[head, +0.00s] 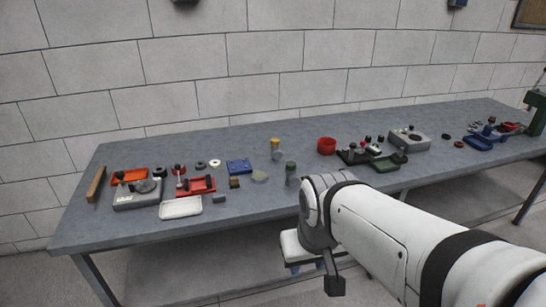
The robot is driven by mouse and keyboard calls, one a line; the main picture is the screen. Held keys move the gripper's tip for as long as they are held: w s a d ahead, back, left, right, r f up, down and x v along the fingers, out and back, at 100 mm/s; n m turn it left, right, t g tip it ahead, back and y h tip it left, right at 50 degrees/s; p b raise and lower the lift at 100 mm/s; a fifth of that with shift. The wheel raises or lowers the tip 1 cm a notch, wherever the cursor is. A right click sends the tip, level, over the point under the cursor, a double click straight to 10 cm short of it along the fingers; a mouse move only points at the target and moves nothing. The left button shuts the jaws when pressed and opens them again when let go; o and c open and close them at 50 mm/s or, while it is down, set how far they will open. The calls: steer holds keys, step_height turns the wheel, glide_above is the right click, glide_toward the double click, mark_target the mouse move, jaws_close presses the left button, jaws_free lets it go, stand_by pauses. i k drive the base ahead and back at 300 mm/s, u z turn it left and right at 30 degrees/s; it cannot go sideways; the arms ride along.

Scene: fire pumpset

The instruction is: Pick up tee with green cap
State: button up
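A small grey fitting with a dark green top (291,168), which looks like the tee with green cap, stands upright near the front edge of the workbench (255,207) in the head view. It is just left of my arm's bend and nothing touches it. Its side branch is too small to make out. My arm comes in from the lower right and bends in front of the bench edge. A dark part hangs below the bend, but I cannot make out my gripper's fingers or whether they hold anything.
A yellow-topped fitting (275,147) stands behind the green-topped one, with a pale translucent piece (260,176) to its left. A red cup (326,146) stands right, with more parts beyond.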

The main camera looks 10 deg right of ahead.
mark_target(292, 180)
steer(key=u, duration=0.15)
steer(key=i, duration=0.95)
steer(key=z, duration=0.1)
